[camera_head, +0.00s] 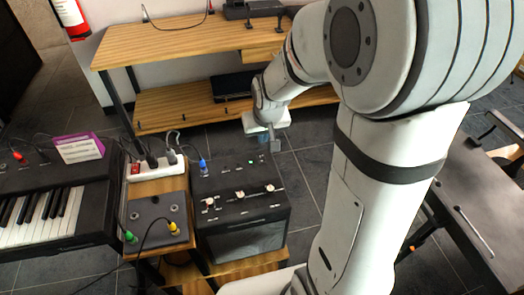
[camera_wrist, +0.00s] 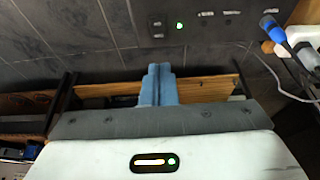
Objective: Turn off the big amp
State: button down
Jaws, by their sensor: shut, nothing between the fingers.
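The big amp (camera_head: 245,225) is a black box with a row of light knobs along its front top edge, in the lower middle of the head view. A blue plug (camera_head: 203,165) sits in its top at the left. In the wrist view, part of the amp's dark top panel (camera_wrist: 215,30) shows at the top, with a lit green light (camera_wrist: 180,25) and a small switch-like part (camera_wrist: 157,29) beside it. My gripper (camera_head: 275,146) is near the amp's back right corner, apart from the knobs. Its blue-grey fingers (camera_wrist: 158,85) are together and empty.
A keyboard (camera_head: 50,215) and a grey pedal box (camera_head: 158,218) stand left of the amp. A white power strip (camera_head: 158,164) with several cables lies behind the pedal box. A two-level wooden shelf (camera_head: 180,45) stands behind; tiled floor shows right of the amp.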

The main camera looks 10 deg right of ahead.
aim_at(260, 155)
jog(key=x, duration=0.9)
jog(key=shift+s+f, duration=0.3)
jog(key=shift+s, duration=0.05)
